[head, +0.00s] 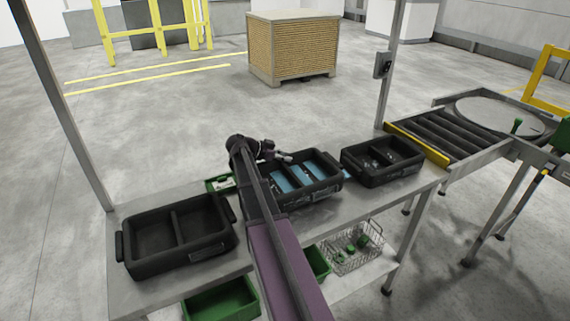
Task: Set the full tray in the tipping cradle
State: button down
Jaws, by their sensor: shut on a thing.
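A black two-compartment tray (311,190) stands on the middle of the bench with blue contents in both compartments. My gripper (287,158) is at this tray's back rim, shut on it as far as this small view shows. My arm hides the tray's left end. A second black tray (180,257) at the left end of the bench looks empty. A third black tray (382,173) at the right holds a few small pale pieces. I cannot tell which thing in view is the tipping cradle.
Right of the bench are a roller conveyor (440,135) and a round turntable (498,116). A green bin (222,301) and a wire basket (356,261) with green items sit below.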

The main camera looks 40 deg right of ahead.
jog(key=shift+w+d+f+b, duration=0.25)
jog(key=shift+w+f+b, duration=0.15)
jog(key=shift+f+b, duration=0.2)
notch_tip(320, 180, down, 2)
jog(key=shift+f+b, duration=0.2)
jog(key=shift+b, duration=1)
jog(key=shift+c, duration=2)
grip_release()
jog(key=shift+a+r, duration=0.1)
jog(key=shift+a, duration=0.05)
jog(key=p+v, duration=0.5)
jog(key=v, duration=0.6)
jog(key=shift+a, duration=0.35)
